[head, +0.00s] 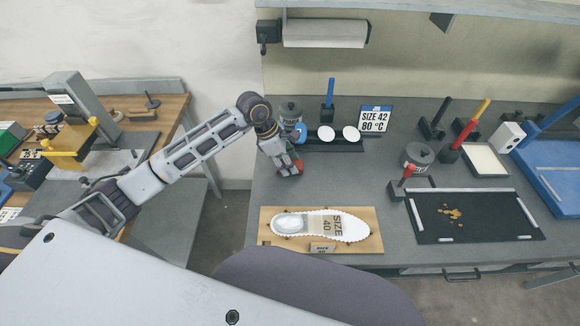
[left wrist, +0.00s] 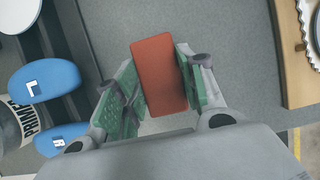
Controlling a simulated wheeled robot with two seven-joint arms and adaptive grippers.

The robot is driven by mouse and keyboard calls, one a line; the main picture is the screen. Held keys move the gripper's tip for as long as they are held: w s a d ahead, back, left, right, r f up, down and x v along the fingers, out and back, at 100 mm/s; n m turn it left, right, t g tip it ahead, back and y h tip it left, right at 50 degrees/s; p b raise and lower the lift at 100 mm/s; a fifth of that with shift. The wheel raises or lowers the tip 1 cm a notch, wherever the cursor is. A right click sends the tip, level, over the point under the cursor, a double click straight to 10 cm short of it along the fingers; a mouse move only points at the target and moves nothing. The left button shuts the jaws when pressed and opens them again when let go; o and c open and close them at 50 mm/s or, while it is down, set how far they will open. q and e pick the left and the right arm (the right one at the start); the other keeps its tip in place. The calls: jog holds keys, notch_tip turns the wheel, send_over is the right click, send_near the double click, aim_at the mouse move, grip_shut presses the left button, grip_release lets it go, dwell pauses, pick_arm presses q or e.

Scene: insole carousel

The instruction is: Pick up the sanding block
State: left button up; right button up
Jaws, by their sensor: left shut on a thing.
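The sanding block is a reddish-orange rectangular block (left wrist: 158,75). In the left wrist view it sits between the two green-padded fingers of my left gripper (left wrist: 160,90). The fingers are shut on it, one on each long side. In the head view my left gripper (head: 289,168) is over the left part of the grey workbench, and a bit of the red block (head: 299,161) shows beside the fingers. I cannot tell whether the block touches the bench or is just above it. My right gripper is not in view.
A wooden board (head: 375,249) with a white size 40 insole lies in front of the gripper. Blue L and R pieces (left wrist: 45,81), a dark rack (head: 335,147) and a grey PRIMER can (head: 290,112) stand close behind. The bench middle (head: 370,185) is clear.

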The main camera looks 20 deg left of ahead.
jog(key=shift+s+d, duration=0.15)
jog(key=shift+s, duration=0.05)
pick_arm(q)
jog(key=shift+r, duration=0.65)
notch_tip(320, 180, up, 7)
jog(key=shift+r+b, duration=0.1)
jog(key=shift+b, duration=0.25)
jog(key=shift+r, duration=0.75)
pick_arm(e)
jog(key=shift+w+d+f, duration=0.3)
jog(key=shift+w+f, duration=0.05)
